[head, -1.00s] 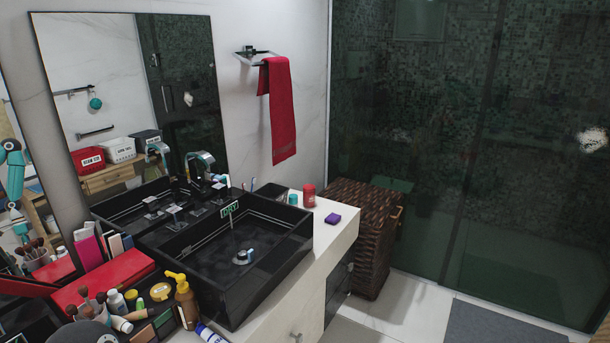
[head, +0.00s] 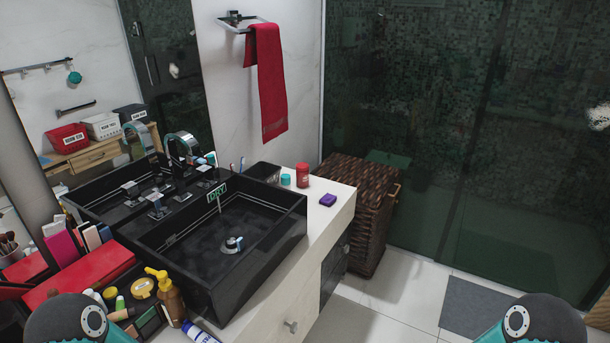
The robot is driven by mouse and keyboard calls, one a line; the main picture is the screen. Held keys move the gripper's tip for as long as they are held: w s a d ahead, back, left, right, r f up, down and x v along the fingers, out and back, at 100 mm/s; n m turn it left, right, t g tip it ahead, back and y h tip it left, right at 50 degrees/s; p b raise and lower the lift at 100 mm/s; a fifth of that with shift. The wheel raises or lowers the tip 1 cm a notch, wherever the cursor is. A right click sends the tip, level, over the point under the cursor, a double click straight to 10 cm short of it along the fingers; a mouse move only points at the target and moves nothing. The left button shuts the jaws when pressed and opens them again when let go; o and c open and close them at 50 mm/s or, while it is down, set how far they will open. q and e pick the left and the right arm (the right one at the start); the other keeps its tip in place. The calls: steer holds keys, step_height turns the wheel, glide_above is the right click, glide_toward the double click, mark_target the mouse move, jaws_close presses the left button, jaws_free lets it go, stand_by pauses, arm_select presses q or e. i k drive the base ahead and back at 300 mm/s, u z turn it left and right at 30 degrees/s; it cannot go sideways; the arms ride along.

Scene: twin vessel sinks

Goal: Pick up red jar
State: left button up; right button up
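The red jar (head: 303,175) stands upright on the white counter (head: 337,198), to the right of the black sink. A small teal-lidded jar (head: 285,180) is just to its left and a purple item (head: 327,200) lies in front of it to the right. Parts of my two arms show at the bottom left and bottom right edges, well apart from the red jar. Neither gripper's fingers are in view.
The black vessel sink (head: 215,250) fills the counter's middle. Bottles, including an amber pump bottle (head: 165,295), crowd the front left. A woven hamper (head: 365,215) stands beyond the counter's end. A red towel (head: 267,85) hangs above. Floor at front right is clear.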

mark_target(302, 177)
steer(key=u, duration=1.4)
steer(key=i, duration=0.15)
steer(key=z, duration=3.4)
steer(key=i, duration=0.15)
steer(key=u, duration=0.05)
steer(key=i, duration=3.85)
steer(key=u, duration=1.2)
